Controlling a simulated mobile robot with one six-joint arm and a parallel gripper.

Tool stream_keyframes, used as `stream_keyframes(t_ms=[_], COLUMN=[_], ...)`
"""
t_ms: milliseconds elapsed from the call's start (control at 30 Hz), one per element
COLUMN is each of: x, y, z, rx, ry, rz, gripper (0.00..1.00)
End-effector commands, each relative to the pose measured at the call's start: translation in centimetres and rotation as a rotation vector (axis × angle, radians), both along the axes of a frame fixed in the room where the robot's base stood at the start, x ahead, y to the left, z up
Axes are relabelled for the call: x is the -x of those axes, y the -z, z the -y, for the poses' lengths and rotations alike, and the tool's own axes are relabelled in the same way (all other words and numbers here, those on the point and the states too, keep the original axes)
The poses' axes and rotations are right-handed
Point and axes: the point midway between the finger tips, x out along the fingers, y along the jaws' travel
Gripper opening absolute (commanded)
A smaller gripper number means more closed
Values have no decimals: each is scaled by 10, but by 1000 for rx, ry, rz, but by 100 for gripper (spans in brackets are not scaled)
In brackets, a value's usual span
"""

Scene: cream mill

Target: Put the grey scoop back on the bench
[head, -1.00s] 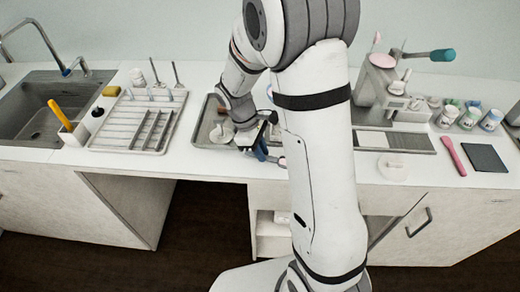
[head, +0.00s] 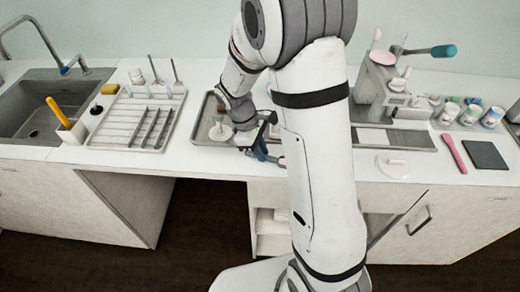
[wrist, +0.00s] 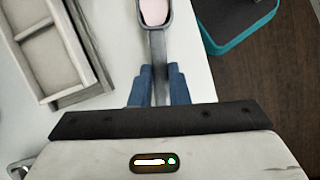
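The grey scoop (wrist: 158,45) shows in the wrist view, with its bowl at the top of the picture and pale pink inside it. Its straight handle runs down between the two blue fingers of my gripper (wrist: 159,80). The fingers lie against both sides of the handle, shut on it. The white bench (wrist: 115,25) is beneath; I cannot tell whether the scoop touches it. In the head view my gripper (head: 262,150) is low over the bench's front edge, and my arm hides most of the scoop.
A grey tray (head: 203,126) lies just left of my gripper, with a white piece in it. A slotted rack (head: 120,138) stands further left. A white round lid (head: 393,165) and a pink spatula (head: 453,152) lie to the right. The bench's front edge is close.

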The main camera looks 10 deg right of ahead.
Motion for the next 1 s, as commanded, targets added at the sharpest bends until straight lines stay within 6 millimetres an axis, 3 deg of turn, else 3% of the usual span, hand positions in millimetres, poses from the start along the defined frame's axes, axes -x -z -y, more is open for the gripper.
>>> stream_keyframes(t_ms=[300, 567, 1000], x=[0, -1, -14], y=[0, -2, -61], z=[0, -1, -20], rx=[0, 0, 0], ry=[0, 0, -1], rz=[0, 1, 2], gripper=[41, 41, 41])
